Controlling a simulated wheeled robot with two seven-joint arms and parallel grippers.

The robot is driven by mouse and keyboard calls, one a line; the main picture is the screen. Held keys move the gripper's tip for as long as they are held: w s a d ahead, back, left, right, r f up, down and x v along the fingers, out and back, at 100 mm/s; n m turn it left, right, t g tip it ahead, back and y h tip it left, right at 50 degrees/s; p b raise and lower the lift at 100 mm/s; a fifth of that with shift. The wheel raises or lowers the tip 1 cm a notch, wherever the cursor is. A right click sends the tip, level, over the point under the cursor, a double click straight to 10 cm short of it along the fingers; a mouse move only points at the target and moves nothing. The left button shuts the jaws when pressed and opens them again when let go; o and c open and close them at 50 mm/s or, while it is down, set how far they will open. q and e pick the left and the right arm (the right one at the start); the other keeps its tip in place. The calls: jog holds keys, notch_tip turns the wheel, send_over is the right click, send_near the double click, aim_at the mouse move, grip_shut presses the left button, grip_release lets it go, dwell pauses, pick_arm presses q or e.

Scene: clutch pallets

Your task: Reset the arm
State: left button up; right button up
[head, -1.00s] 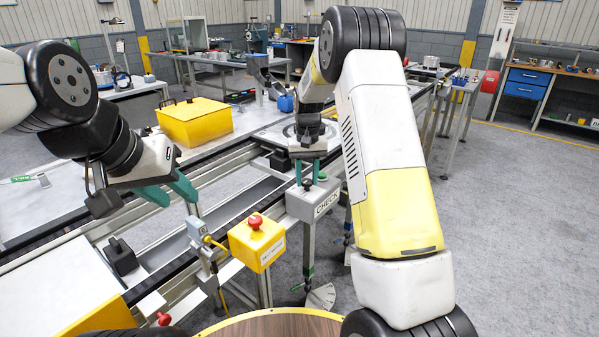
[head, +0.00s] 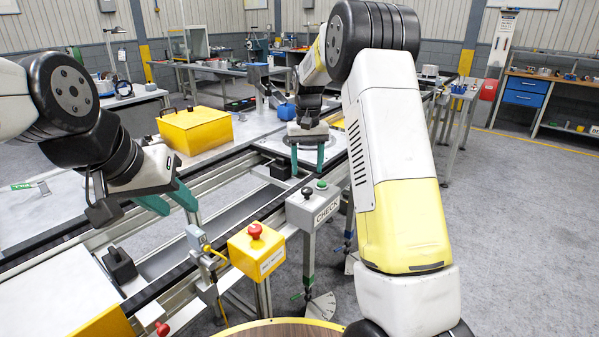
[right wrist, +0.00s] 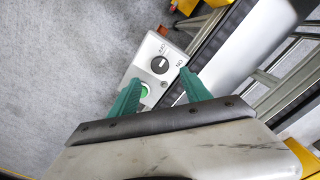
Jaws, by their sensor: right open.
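My right gripper (head: 307,172) is open and empty above the grey CHECK box (head: 312,207), with a gap between its green fingertips and the box top. The box has a dark knob and a green button (head: 321,184). In the right wrist view the box (right wrist: 154,64) shows beyond the spread fingers (right wrist: 160,95), with the black knob (right wrist: 159,65) in clear sight and the green button (right wrist: 144,90) partly behind the left finger. My left gripper (head: 180,211) hangs over the conveyor rails at the left, its green fingers apart with nothing seen between them.
A yellow lidded case (head: 196,128) sits on the far table. A round plate (head: 300,148) lies on the line behind the right gripper. Grey floor is free at the right.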

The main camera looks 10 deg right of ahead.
jog(key=shift+r, duration=0.25)
jog(key=shift+r, duration=0.15)
jog(key=s+d+r+t+y, duration=0.2)
jog(key=s+r+t, duration=0.1)
jog(key=s+r, duration=0.95)
jog(key=s+a+f+t, duration=0.1)
jog(key=s+t, duration=0.2)
jog(key=s, duration=1.7)
jog(key=shift+s+f, duration=0.15)
